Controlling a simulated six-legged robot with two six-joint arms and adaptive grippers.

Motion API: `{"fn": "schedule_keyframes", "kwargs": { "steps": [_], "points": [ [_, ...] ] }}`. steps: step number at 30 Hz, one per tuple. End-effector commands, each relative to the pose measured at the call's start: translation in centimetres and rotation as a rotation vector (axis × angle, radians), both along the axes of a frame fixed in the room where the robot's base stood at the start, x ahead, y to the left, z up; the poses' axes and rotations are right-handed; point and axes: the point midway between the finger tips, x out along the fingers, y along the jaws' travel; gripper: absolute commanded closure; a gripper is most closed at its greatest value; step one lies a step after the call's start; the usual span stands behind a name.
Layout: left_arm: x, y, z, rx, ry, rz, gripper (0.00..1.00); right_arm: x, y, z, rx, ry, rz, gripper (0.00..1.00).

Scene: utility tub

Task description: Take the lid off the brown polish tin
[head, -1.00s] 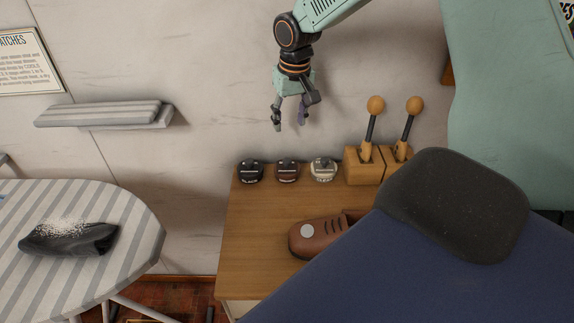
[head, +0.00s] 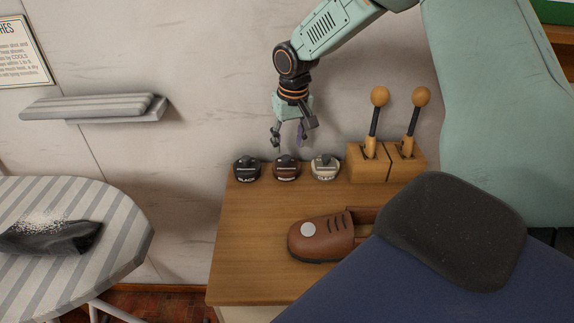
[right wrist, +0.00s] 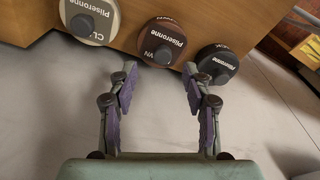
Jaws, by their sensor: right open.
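The brown polish tin (head: 286,172) stands on the wooden table between two other tins, its dark lid with a knob on top. In the right wrist view the brown tin (right wrist: 162,42) shows lettering and its knob from above. My right gripper (head: 289,138) is open and empty, pointing down just above and behind the brown tin. In the right wrist view its fingertips (right wrist: 160,73) are spread to either side below the brown tin, apart from its knob. My left gripper is not in view.
A black tin (head: 247,171) stands left of the brown one and a clear-polish tin (head: 326,169) right of it, both close. A brown shoe (head: 320,240) lies in front; the table's left front (head: 245,255) is bare.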

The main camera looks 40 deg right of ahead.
Motion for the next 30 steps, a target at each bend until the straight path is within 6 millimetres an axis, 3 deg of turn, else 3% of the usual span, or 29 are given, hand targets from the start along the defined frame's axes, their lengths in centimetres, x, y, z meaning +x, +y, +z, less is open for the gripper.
{"fn": "schedule_keyframes", "kwargs": {
  "steps": [9,19,30],
  "points": [
    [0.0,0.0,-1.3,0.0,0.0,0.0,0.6,0.4,0.0,-4.5,0.0,0.002,-0.001,0.51],
    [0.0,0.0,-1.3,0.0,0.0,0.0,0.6,0.5,0.0,-4.9,-0.001,-0.001,0.0,0.51],
    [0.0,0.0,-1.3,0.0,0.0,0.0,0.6,0.5,0.0,-4.9,-0.001,0.0,0.0,0.82]
  ]
}}
